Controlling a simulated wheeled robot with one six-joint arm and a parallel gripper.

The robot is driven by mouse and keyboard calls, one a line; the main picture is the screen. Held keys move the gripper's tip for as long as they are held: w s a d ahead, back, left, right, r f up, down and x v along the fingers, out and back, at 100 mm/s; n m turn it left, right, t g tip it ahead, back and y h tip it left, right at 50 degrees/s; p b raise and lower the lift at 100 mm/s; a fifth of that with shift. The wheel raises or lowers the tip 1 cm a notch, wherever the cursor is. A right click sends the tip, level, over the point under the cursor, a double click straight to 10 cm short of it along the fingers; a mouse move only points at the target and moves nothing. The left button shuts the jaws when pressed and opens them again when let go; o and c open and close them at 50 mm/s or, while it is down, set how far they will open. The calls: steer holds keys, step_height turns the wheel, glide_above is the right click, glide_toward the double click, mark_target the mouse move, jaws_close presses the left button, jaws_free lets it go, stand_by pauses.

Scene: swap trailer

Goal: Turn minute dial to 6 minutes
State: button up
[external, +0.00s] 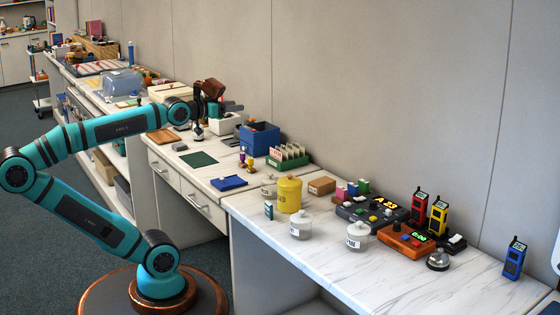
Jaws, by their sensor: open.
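My gripper (198,132) points down over the far part of the counter, near the back wall. It is open, and no held thing is visible in it. An orange box with a lit green display (405,241) sits on the near white counter at the right, far from my gripper. Small knobs or buttons show on its top, but they are too small to tell which is a minute dial. A dark grey console with an amber display (372,209) lies just behind and left of it.
A yellow canister (289,194), white-lidded jars (301,226), a silver bell (438,260) and red, yellow and blue handheld radios (513,258) stand on the near counter. A blue bin (259,138) is right of my gripper. The near counter's front strip is clear.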

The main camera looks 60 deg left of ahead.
steer(key=w+d+m+g+h, duration=0.2)
steer(key=w+d+g+h, duration=0.15)
steer(key=w+d, duration=0.8)
steer(key=m+g+y, duration=0.2)
steer(key=g, duration=0.8)
glide_above(397, 223)
steer(key=s+a, duration=0.3)
steer(key=s, duration=0.3)
step_height(397, 223, down, 13)
steer(key=shift+t, duration=0.25)
steer(key=x, duration=1.7)
steer(key=shift+d, duration=0.15)
steer(key=c, duration=1)
